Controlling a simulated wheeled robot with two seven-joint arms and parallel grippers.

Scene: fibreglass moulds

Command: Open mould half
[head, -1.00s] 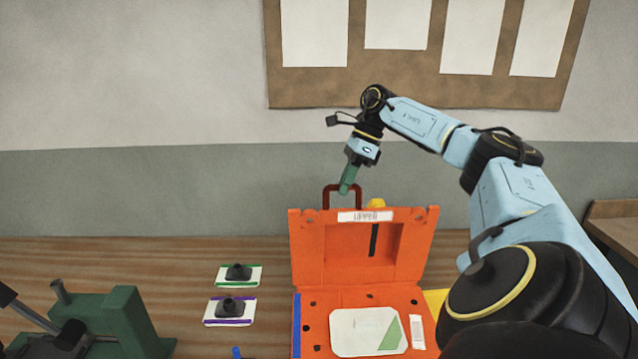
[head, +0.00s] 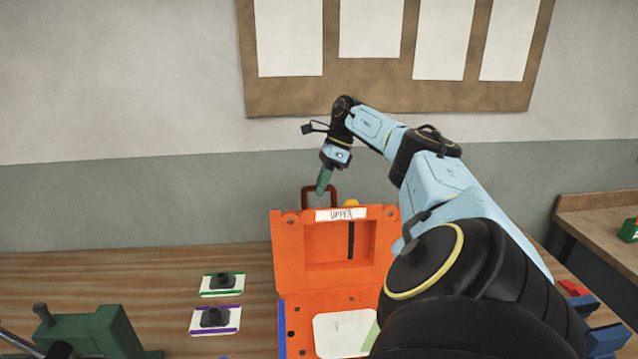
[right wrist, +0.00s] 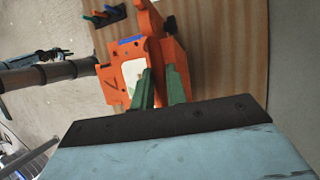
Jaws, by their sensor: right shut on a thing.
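The orange mould is open in the head view. Its upper half (head: 288,250), with a white label reading "UPPER", stands upright at the back of the lower half (head: 298,326). A dark red handle (head: 334,187) rises from the upper half's top edge. My right gripper (head: 322,190), with green fingers, is shut on the handle at its left side. In the right wrist view the green fingers (right wrist: 162,85) reach toward the orange mould (right wrist: 112,87). My right arm hides the lower half's right side.
Two small cards with black knobbed pieces, one green-edged (head: 222,284) and one purple-edged (head: 215,319), lie left of the mould. Bare wooden tabletop (head: 140,280) lies between. A second bench (head: 590,225) is at the right.

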